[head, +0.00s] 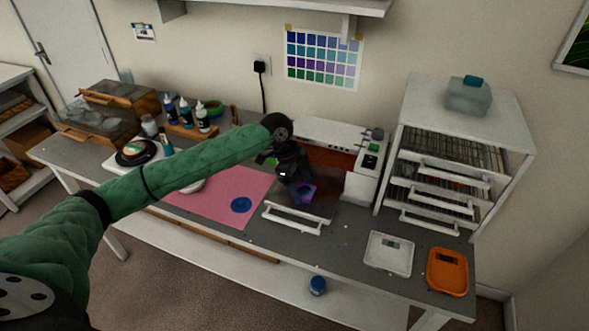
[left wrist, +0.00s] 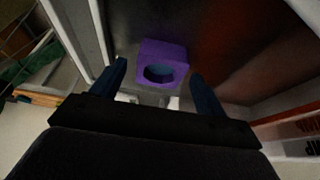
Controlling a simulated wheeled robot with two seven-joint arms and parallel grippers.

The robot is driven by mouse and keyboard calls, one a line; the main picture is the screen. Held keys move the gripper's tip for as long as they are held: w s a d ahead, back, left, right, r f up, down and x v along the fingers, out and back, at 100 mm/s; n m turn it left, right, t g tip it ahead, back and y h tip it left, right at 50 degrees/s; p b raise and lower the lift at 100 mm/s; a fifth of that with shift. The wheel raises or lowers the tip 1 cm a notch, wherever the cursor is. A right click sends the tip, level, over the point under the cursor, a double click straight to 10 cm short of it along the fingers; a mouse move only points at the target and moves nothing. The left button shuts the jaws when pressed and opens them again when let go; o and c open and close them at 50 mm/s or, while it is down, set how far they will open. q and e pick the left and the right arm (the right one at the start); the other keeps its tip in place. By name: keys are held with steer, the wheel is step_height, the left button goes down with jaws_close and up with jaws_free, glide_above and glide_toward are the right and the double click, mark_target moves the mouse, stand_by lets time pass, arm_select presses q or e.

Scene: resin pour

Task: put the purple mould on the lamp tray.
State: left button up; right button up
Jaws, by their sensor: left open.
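The purple mould (head: 309,192) is a small block with a round, blue-looking hollow. It appears to lie flat on the dark surface of the pulled-out lamp tray (head: 322,207), towards the front. In the left wrist view the mould (left wrist: 163,52) sits ahead of my left gripper (left wrist: 160,82), between the lines of its two blue fingers. The fingers are spread, with a gap on each side of the mould. In the head view my left gripper (head: 298,190) is low over the tray and partly hides the mould. My right gripper is out of view.
The white lamp housing (head: 325,132) stands behind the tray. A pink mat (head: 215,205) with a blue disc (head: 241,205) lies to the left.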

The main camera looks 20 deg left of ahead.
arm_select(q)
steer(key=b+v, duration=0.3)
steer(key=v, duration=0.8)
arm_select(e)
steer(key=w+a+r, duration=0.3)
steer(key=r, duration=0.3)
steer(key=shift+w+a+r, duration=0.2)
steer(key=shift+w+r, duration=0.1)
arm_select(q)
steer(key=shift+s+f, duration=0.1)
steer(key=shift+f, duration=0.05)
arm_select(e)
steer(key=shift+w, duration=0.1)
